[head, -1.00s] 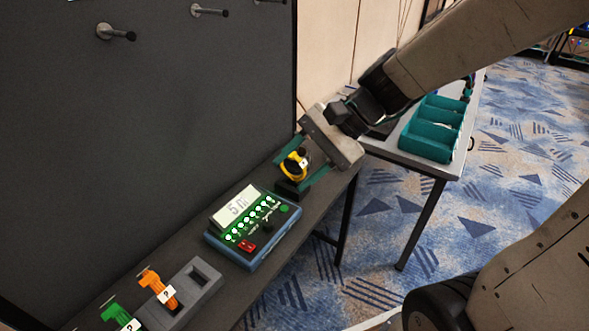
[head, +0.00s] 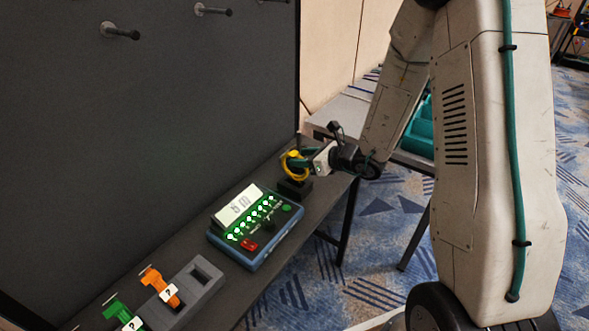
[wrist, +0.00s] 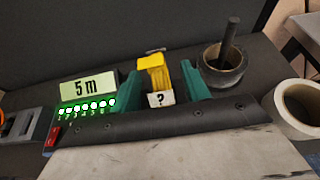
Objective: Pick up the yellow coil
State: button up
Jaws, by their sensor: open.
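The yellow coil (head: 295,167) sits at the far end of the dark bench, above a black block (head: 293,189). In the wrist view the coil (wrist: 154,75) stands upright with a white "?" tag on its near side. My gripper (head: 303,159) is level with it, reaching in from the right. In the wrist view one teal finger (wrist: 127,92) is left of the coil and the other (wrist: 194,82) is right of it. The jaws are open, with the coil between them. The gripper body hides the coil's lower part in the wrist view.
A blue tester (head: 255,227) with a "5 m" display (wrist: 87,87) stands left of the coil. A grey holder (head: 190,290) with orange and green coils is nearer. A dark round pot (wrist: 224,66) and a pale roll (wrist: 297,108) are close on the right.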

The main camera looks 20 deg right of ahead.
aim_at(290, 157)
jog(key=x, duration=0.5)
jog(key=shift+a, duration=0.15)
jog(key=shift+r, duration=0.1)
grip_shut()
